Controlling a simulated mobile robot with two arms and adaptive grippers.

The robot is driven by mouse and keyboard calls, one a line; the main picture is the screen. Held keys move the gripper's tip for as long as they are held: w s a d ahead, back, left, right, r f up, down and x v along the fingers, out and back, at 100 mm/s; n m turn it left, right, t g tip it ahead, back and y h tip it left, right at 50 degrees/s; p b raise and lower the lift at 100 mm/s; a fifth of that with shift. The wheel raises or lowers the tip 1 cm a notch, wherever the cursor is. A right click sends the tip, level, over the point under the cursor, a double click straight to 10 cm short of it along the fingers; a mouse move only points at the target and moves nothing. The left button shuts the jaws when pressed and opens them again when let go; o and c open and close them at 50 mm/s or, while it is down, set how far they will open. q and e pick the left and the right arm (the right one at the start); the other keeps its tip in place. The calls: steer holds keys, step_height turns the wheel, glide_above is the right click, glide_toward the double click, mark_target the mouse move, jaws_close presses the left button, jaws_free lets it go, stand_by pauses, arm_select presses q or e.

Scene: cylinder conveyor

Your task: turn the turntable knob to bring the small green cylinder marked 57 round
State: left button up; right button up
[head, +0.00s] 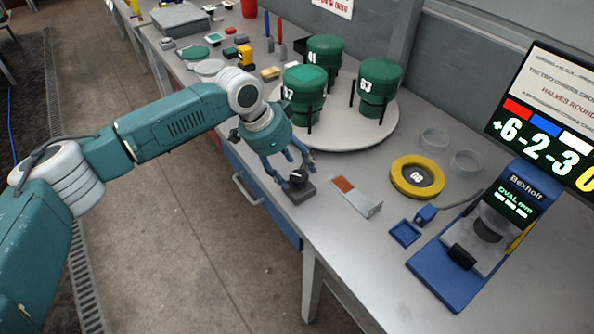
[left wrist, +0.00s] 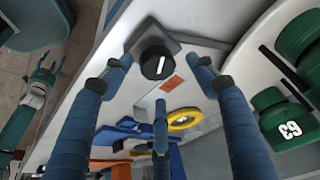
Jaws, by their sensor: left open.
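The turntable (head: 345,137) is a pale round plate bearing three green cylinders. The front-left cylinder (head: 305,84) has a number ending in 7; its first digit is hard to read. The back cylinder (head: 325,50) reads 41 and the right one (head: 378,84) reads 63. The black knob (head: 298,178) sits on a small grey base at the table's front edge. My left gripper (head: 287,166) is open just above the knob. In the left wrist view the knob (left wrist: 157,64) lies between its spread fingers. A small teal gripper-like shape (left wrist: 40,82), seemingly my right, is far off there.
Right of the knob are an orange-and-grey plate (head: 354,196), a yellow ring (head: 417,177) marked 60, clear dishes (head: 434,139) and a blue Bexholt device (head: 480,240). A blue drawer (head: 262,198) is below.

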arm_select(q)
steer(key=v, duration=0.9)
steer(key=shift+r, duration=0.2)
